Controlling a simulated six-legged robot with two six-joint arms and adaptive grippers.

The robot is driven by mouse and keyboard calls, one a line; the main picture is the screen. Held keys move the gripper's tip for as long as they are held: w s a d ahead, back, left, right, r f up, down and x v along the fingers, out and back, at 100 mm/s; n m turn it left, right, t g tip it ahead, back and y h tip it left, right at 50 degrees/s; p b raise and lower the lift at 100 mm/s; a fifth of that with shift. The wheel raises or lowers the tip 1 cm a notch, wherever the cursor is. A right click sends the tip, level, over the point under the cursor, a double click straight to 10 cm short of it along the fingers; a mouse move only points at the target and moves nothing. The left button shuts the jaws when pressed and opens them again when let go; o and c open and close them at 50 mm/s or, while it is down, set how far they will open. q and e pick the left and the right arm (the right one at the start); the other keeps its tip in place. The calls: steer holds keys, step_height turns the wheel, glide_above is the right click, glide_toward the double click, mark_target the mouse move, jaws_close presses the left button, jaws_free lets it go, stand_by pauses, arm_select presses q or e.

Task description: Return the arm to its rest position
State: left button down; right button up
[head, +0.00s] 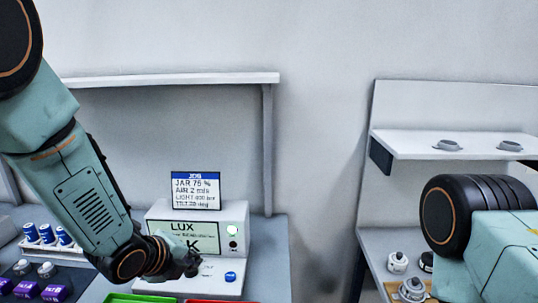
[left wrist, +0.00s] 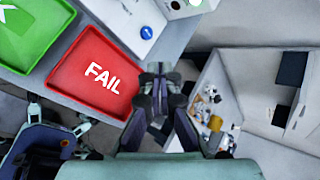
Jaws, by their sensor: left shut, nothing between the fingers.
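My left arm (head: 85,195) comes in from the left in the head view and slants down to the right. My left gripper (head: 190,262) hangs in front of the white LUX box (head: 238,215), partly covering its display. In the left wrist view the gripper's fingers (left wrist: 160,75) are together, with nothing between them, and they point past the right side of the red FAIL tray (left wrist: 75,72). My right arm (head: 495,250) shows at the right edge of the head view, bent; its gripper is out of frame.
A green tray (head: 140,299) lies at the bench's front edge beside the red one. Blue-capped vials (head: 47,234) and purple items (head: 25,289) sit at left. A shelf unit (head: 420,145) with small parts stands at right, across a gap.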

arm_select(q)
steer(key=s+a+f+n+g+y+b, duration=0.1)
steer(key=s+a+f+n+g+b, duration=0.1)
steer(key=s+f+n+b, duration=0.3)
steer(key=s+a+f+n+g+y+b, duration=0.1)
steer(key=s+f+n+g+b, duration=0.3)
steer(key=s+f+n, duration=0.9)
steer(key=s+a+f+n+g+y+b, duration=0.1)
steer(key=s+f+n+b, duration=0.6)
steer(key=s+f, duration=1.3)
step_height(320, 180, down, 2)
steer(key=shift+a+n+g+b, duration=0.35)
steer(key=shift+a+n+g, duration=0.55)
steer(key=shift+a, duration=0.35)
arm_select(e)
step_height(320, 180, down, 16)
steer(key=shift+f, duration=0.2)
steer(key=shift+a, duration=0.1)
steer(key=shift+c, duration=0.4)
